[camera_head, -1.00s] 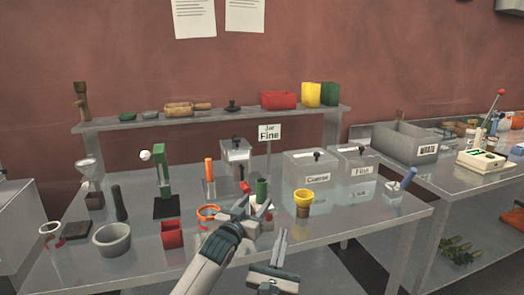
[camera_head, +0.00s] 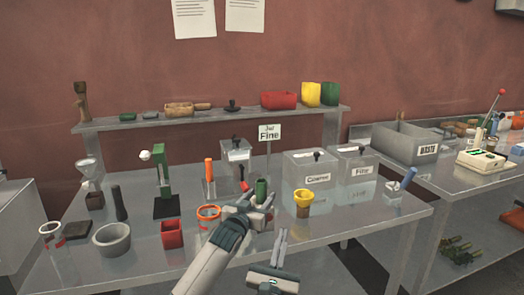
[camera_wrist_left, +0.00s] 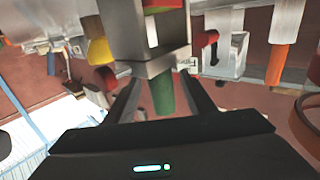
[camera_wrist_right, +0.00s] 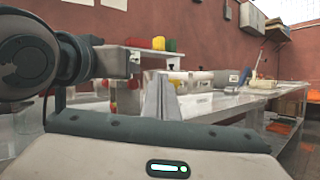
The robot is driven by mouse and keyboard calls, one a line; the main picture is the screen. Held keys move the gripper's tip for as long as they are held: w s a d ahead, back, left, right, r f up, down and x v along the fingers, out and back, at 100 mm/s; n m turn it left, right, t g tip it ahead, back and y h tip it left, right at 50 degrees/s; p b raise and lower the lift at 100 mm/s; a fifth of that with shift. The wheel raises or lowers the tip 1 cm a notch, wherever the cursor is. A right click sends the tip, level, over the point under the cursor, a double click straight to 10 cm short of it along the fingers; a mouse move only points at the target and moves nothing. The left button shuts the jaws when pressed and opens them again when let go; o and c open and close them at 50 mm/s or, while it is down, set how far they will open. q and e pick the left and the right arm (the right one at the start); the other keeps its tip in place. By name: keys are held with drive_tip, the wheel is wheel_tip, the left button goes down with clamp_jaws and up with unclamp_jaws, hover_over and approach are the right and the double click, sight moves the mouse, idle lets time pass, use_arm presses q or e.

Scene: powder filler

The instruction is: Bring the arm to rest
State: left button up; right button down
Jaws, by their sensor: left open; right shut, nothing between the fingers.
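My left gripper (camera_head: 254,211) is open over the middle of the metal table, close to a green-topped metal piece (camera_head: 261,189). In the left wrist view its two fingers (camera_wrist_left: 162,98) stand apart. A green cylinder (camera_wrist_left: 163,93) and a grey metal block (camera_wrist_left: 155,62) appear between and beyond them; I cannot tell whether they touch. My right gripper (camera_head: 280,240) is shut and empty, pointing up in front of the table's front edge. Its closed fingers (camera_wrist_right: 160,98) also show in the right wrist view.
On the table (camera_head: 330,232) stand an orange ring holder (camera_head: 208,212), a red cup (camera_head: 172,234), a grey bowl (camera_head: 112,238), a yellow funnel cup (camera_head: 304,200), and the Coarse (camera_head: 308,168) and Fine (camera_head: 357,165) bins. The front right of the tabletop is clear.

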use_arm(q)
drive_tip(key=shift+x, duration=0.85)
drive_tip(key=shift+s, duration=0.1)
drive_tip(key=shift+a, duration=0.1)
use_arm(e)
drive_tip(key=w+a, duration=0.2)
drive_tip(key=w, duration=0.1)
drive_tip(key=shift+s+d+r, duration=0.1)
drive_tip(key=shift+s+d, duration=0.2)
drive_tip(key=shift+s, duration=0.7)
drive_tip(key=shift+s+d+r, duration=0.1)
drive_tip(key=shift+s+d, duration=0.15)
drive_tip(key=shift+s, duration=0.7)
